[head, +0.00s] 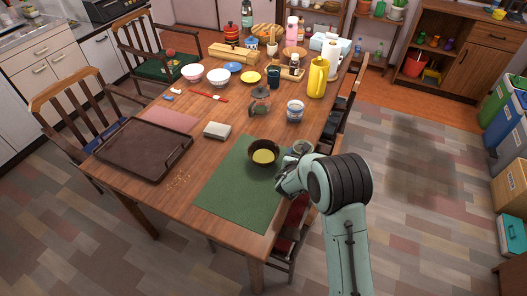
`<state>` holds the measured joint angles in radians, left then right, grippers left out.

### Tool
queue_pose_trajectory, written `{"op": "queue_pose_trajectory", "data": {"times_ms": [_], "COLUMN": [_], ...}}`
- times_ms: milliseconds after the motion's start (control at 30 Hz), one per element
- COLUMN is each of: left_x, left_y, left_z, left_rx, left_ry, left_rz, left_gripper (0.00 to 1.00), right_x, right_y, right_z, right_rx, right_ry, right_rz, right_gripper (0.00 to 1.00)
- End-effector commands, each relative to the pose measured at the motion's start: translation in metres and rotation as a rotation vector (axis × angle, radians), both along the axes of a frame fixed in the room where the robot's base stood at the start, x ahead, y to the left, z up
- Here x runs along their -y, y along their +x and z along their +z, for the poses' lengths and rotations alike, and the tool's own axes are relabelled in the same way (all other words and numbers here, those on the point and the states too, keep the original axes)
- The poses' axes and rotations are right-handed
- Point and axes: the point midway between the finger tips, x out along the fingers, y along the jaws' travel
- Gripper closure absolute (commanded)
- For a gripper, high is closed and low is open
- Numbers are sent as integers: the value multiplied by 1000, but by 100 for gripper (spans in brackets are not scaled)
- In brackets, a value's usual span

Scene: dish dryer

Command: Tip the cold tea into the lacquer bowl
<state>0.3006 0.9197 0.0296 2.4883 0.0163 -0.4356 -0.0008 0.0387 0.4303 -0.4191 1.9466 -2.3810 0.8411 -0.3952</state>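The lacquer bowl (254,160), dark and round, stands upright on the green mat (228,190). A flat yellow-green surface that looks like liquid shows inside it. A small grey-green cup (302,147) is just to the right of the bowl, at the mat's far right corner, partly hidden by my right arm. I cannot tell whether tea is in it. My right gripper (284,183) is low beside the bowl's right side, close to the cup. Its fingertips are mostly hidden, so its grip is unclear. My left gripper is not in view.
A glass teapot (260,104) and a blue-white jar (295,112) stand behind the bowl. A white box (217,130) and a dark tray (140,152) lie to the left. A yellow pitcher (317,78) stands farther back. The front of the mat is clear.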

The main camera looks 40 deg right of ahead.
Motion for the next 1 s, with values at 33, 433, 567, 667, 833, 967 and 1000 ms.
{"op": "queue_pose_trajectory", "data": {"times_ms": [33,433,567,667,833,967,1000], "left_x": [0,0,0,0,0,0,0], "left_y": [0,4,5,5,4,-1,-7], "left_z": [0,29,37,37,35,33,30], "left_rx": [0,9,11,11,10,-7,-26], "left_ry": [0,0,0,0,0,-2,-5], "left_rz": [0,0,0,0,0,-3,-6], "left_gripper": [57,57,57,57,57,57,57], "right_x": [0,0,0,0,0,0,0], "right_y": [0,1,1,0,0,0,0], "right_z": [1,41,51,52,50,50,50], "right_rx": [1,3,2,0,0,0,0], "right_ry": [-2,-2,-3,-2,-1,-2,-2], "right_rz": [0,-1,0,0,0,-1,-1], "right_gripper": [63,63,63,63,63,63,63]}}
